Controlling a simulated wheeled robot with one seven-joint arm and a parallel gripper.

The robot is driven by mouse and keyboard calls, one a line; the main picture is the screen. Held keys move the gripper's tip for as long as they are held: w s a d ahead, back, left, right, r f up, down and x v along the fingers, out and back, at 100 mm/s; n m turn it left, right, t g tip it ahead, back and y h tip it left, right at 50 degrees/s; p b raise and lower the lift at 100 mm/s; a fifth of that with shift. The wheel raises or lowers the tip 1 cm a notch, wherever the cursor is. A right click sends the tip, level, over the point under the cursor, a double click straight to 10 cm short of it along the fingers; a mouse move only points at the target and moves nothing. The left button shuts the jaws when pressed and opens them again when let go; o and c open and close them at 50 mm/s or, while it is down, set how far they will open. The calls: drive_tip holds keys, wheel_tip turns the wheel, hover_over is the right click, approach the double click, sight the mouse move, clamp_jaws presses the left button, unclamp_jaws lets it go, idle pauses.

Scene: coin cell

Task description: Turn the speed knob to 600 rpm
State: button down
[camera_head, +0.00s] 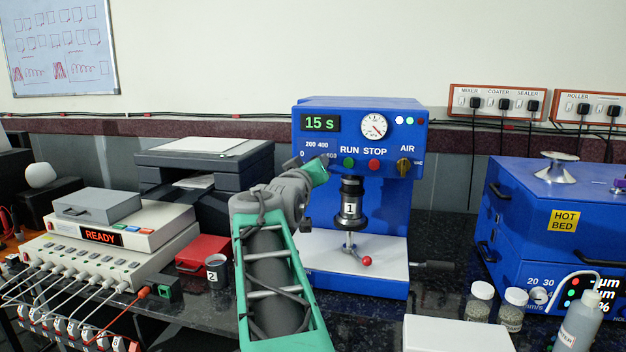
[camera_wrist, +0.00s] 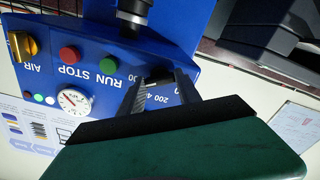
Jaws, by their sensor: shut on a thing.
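The blue machine (camera_head: 390,110) carries a printed scale (camera_head: 317,144) with 0, 200, 400 and 600 on its front. My gripper (camera_head: 324,161) is at this scale, left of the green RUN button (camera_head: 348,162). In the wrist view my gripper (camera_wrist: 160,80) has its two dark fingers around the speed knob at the panel, shut on it. The knob is mostly hidden by the fingers, and its pointer cannot be read. Some scale numbers show between and beside the fingers in the wrist view.
The red STOP button (camera_head: 374,165), AIR knob (camera_head: 403,166), gauge (camera_head: 374,125) and a display (camera_head: 320,123) reading 15 s share the panel. A black spindle marked 1 (camera_head: 350,205) hangs right of my arm. A blue hot bed unit (camera_head: 530,200) stands further right.

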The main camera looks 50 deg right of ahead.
drive_tip(key=shift+f+m+b, duration=0.1)
drive_tip(key=shift+m+b, duration=0.5)
drive_tip(key=shift+m, duration=0.2)
drive_tip(key=c, duration=0.8)
unclamp_jaws()
drive_tip(key=shift+c, duration=0.2)
drive_tip(key=v, duration=0.7)
drive_tip(key=shift+s+a, duration=0.2)
drive_tip(key=shift+a, duration=0.15)
